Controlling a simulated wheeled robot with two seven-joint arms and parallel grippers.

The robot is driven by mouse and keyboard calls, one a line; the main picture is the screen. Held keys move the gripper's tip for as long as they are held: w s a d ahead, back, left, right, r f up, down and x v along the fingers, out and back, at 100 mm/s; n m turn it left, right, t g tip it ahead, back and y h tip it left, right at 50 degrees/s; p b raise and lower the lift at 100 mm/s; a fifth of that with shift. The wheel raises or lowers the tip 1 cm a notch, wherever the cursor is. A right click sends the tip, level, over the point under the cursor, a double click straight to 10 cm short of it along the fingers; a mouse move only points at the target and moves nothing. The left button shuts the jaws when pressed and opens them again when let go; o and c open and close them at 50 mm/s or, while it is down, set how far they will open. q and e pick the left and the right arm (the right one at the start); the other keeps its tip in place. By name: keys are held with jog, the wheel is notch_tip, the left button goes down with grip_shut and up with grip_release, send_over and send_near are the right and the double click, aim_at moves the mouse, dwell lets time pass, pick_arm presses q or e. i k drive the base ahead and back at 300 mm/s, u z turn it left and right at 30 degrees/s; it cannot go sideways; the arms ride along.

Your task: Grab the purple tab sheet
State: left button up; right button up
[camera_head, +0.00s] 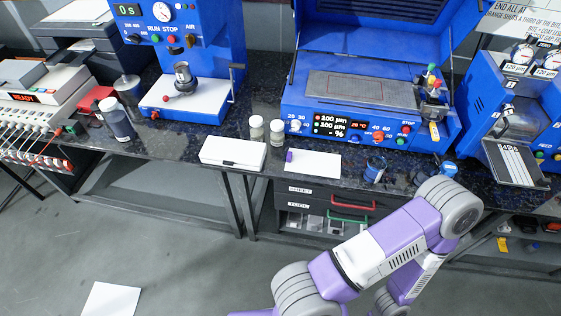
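A white sheet with a purple tab (314,162) lies flat on the front part of the dark speckled bench. The small purple tab (289,156) is at its left edge. Nothing touches the sheet from above. One of my purple and white arms reaches in from the bottom right and bends back down, apart from the sheet. Its gripper does not show. My other arm and its gripper are out of view too.
A white box (233,153) and two small jars (277,132) stand left of the sheet. A dark blue cup (375,169) stands right of it. A blue coating machine (365,70) is behind. Another white sheet (110,299) lies on the floor.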

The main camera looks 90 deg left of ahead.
aim_at(310, 162)
jog(key=u, duration=1.3)
jog(key=i, duration=0.55)
jog(key=u, duration=1.3)
